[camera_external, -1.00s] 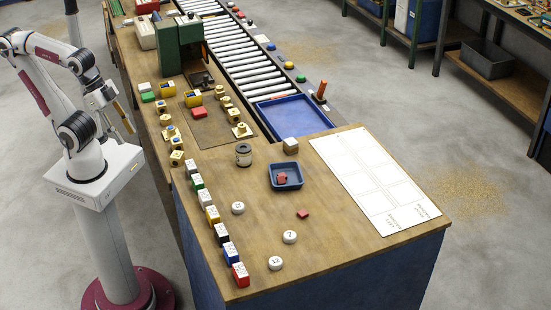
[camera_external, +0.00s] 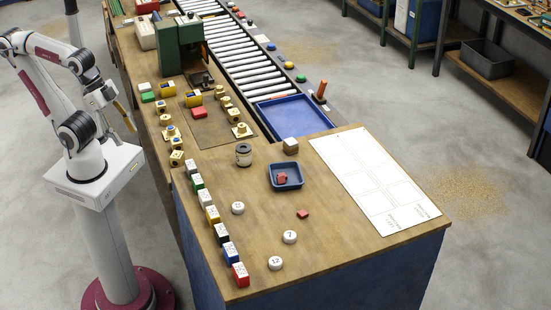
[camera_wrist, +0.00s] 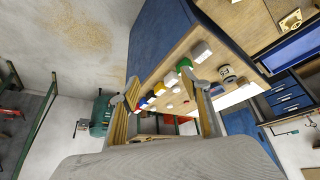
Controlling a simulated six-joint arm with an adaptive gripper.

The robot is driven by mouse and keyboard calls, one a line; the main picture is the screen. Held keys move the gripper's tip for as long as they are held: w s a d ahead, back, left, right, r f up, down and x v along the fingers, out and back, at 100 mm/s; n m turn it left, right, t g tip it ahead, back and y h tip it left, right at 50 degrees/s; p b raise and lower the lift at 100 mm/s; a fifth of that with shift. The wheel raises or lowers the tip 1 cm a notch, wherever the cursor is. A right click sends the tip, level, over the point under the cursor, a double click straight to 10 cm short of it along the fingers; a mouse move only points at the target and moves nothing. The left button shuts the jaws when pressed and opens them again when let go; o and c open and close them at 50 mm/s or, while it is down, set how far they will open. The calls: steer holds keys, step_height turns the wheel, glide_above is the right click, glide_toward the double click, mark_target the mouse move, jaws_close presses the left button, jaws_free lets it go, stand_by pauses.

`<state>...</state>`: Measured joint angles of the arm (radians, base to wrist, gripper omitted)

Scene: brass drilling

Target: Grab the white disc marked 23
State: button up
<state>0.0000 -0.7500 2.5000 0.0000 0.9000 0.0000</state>
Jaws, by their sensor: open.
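Three white discs lie flat and apart on the near part of the wooden bench. The left one (camera_external: 238,208) has a small dark mark that I cannot read for certain. The middle one (camera_external: 289,237) seems to read 7, and the front one (camera_external: 275,263) seems to read 12. My gripper (camera_external: 122,115) hangs left of the bench, well away from all the discs. In the wrist view my gripper (camera_wrist: 157,92) is open and empty, its tan fingers spread. The bench shows beyond them, tilted; I cannot make out the number 23 there.
A row of coloured blocks (camera_external: 213,215) lines the bench's left edge, between my gripper and the discs. A blue tray (camera_external: 297,181) holds a red piece; another red piece (camera_external: 303,214) lies near the discs. A white marked sheet (camera_external: 370,180) covers the right side.

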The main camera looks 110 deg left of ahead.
steer(key=w+a+r+m+t, duration=0.35)
steer(key=w+m, duration=0.35)
steer(key=w, duration=0.5)
steer(key=w+a+r+m+t+y, duration=0.1)
steer(key=w+a+r+m+t, duration=0.3)
steer(key=w+m, duration=0.6)
steer(key=w+a+r+m+t, duration=0.1)
steer(key=w+a+r+m, duration=0.3)
steer(key=w, duration=1)
steer(key=w+d+f+m+g+h, duration=0.2)
steer(key=w+f+m+h, duration=0.45)
steer(key=f+m, duration=0.55)
steer(key=s+d+f+m+g+h, duration=0.2)
steer(key=s+f+m+g+h, duration=0.3)
steer(key=f+m, duration=0.7)
steer(key=s+m+h, duration=0.1)
steer(key=m, duration=0.2)
